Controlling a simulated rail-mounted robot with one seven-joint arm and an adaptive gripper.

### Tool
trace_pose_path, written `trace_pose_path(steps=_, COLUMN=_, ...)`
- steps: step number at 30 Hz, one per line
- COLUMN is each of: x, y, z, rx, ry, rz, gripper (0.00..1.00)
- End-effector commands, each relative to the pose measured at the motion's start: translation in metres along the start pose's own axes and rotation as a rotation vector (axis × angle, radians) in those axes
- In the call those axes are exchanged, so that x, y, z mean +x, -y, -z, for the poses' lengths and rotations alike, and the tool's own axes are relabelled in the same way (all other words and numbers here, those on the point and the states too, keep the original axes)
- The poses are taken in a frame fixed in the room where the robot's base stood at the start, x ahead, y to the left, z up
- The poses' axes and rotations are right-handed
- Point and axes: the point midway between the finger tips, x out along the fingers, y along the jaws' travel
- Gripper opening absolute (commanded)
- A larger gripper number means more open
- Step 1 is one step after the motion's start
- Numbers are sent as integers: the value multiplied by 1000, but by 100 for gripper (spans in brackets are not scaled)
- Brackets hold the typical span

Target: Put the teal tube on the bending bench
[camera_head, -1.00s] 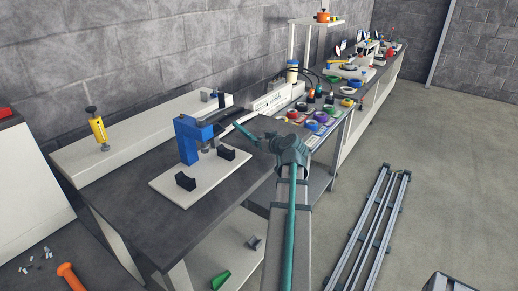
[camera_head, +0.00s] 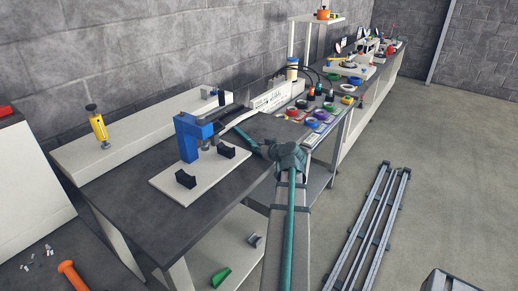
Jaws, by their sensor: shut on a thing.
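The bending bench is a dark-topped table (camera_head: 125,215) at left centre. On it lies a pale base plate (camera_head: 208,180) with a blue upright bending device (camera_head: 197,137) and two black notched blocks, one at the front (camera_head: 185,179) and one at the right (camera_head: 226,151). My arm rises from the bottom centre to a grey-teal joint right of the plate. A thin dark-teal bar reaches left from this joint over the bench; I cannot tell whether it is the teal tube or part of my arm. My gripper cannot be made out, hidden by the arm.
A yellow tool (camera_head: 97,125) stands on the pale raised shelf (camera_head: 140,133) behind the bench. Coloured rings (camera_head: 320,115) lie on the rack farther right. An orange piece (camera_head: 72,275) lies at lower left. Metal floor rails (camera_head: 370,230) run at right, with open floor beyond.

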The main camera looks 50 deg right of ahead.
Motion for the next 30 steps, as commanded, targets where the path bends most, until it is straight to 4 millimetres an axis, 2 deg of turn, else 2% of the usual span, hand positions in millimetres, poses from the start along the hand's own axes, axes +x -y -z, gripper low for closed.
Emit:
trace_pose_path(steps=1, x=0, y=0, z=-2, rx=-2, ry=4, rz=1, gripper=23)
trace_pose_path(steps=5, x=0, y=0, z=-2, rx=-2, ry=4, rz=1, gripper=43)
trace_pose_path(steps=14, x=0, y=0, z=0, rx=-1, ry=3, rz=2, gripper=43)
trace_pose_path(steps=20, x=-5, y=1, z=7, rx=-1, ry=3, rz=1, gripper=43)
trace_pose_path(steps=30, x=-73, y=1, z=2, rx=-3, ry=1, rz=-2, gripper=43)
